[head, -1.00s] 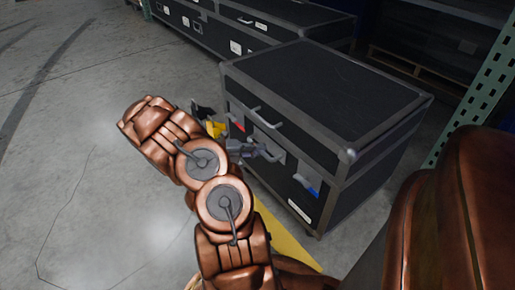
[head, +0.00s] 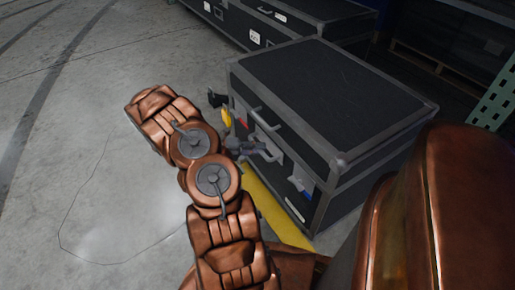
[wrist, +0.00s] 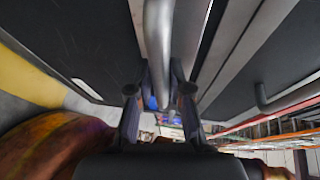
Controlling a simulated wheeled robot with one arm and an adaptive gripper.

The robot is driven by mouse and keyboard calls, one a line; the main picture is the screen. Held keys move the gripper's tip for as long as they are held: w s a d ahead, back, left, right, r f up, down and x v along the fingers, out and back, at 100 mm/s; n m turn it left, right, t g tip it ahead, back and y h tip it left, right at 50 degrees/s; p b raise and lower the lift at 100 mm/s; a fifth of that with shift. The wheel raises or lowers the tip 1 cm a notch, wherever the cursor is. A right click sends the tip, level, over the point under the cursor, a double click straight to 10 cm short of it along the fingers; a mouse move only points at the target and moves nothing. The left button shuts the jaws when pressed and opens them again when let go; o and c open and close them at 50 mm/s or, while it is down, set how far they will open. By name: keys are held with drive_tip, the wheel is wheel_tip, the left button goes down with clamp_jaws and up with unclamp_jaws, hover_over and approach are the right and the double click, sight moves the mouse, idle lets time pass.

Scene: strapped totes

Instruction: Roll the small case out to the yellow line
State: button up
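The small case (head: 325,90) is black with silver edges and stands at the right of the head view. Its front face has pale handles, a red patch and a blue patch. My gripper (head: 262,150) is at this front face, partly hidden by my copper arm. In the wrist view a grey bar handle (wrist: 159,35) runs between the two fingers of my gripper (wrist: 159,75), which sit close against it on both sides. The yellow line (head: 272,208) lies on the floor along the foot of the case's front; it also shows in the wrist view (wrist: 28,78).
Long black cases (head: 275,22) stand in a row behind the small case. A green rack upright (head: 495,100) and shelving with pallets (head: 435,62) stand at the right and back. The concrete floor (head: 80,120) to the left is clear.

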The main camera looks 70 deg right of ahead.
drive_tip(key=o, duration=0.3)
drive_tip(key=shift+o, duration=0.2)
drive_tip(key=shift+w+a, duration=0.1)
drive_tip(key=v, duration=1.2)
drive_tip(key=shift+r, duration=0.1)
drive_tip(key=a+r+m+t+y+p, duration=0.15)
drive_tip(key=a+r+m+p, duration=0.35)
drive_tip(key=r, duration=0.5)
drive_tip(key=a+r+m+t+y+p, duration=0.15)
drive_tip(key=a+r+m+p, duration=0.35)
drive_tip(key=r, duration=0.6)
drive_tip(key=a+r+m+t+p, duration=0.25)
drive_tip(key=a+r+p, duration=0.4)
drive_tip(key=r, duration=0.35)
drive_tip(key=s+a+r+m+t+y+p, duration=0.1)
drive_tip(key=s+a+r+m+t+p, duration=0.1)
drive_tip(key=a+r+p, duration=0.4)
drive_tip(key=s+a+r+m+t+y+p, duration=0.2)
drive_tip(key=a+r+m+p, duration=0.4)
drive_tip(key=a+r, duration=0.3)
drive_tip(key=s+a+r+m+t+y+p, duration=0.1)
drive_tip(key=s+a+r+m+t+p, duration=0.2)
drive_tip(key=a+r+p, duration=0.3)
drive_tip(key=s+a+r+m, duration=0.1)
drive_tip(key=a+r, duration=0.1)
drive_tip(key=a, duration=0.2)
drive_tip(key=shift+s+a+r+y, duration=0.3)
drive_tip(key=shift+a+r, duration=0.05)
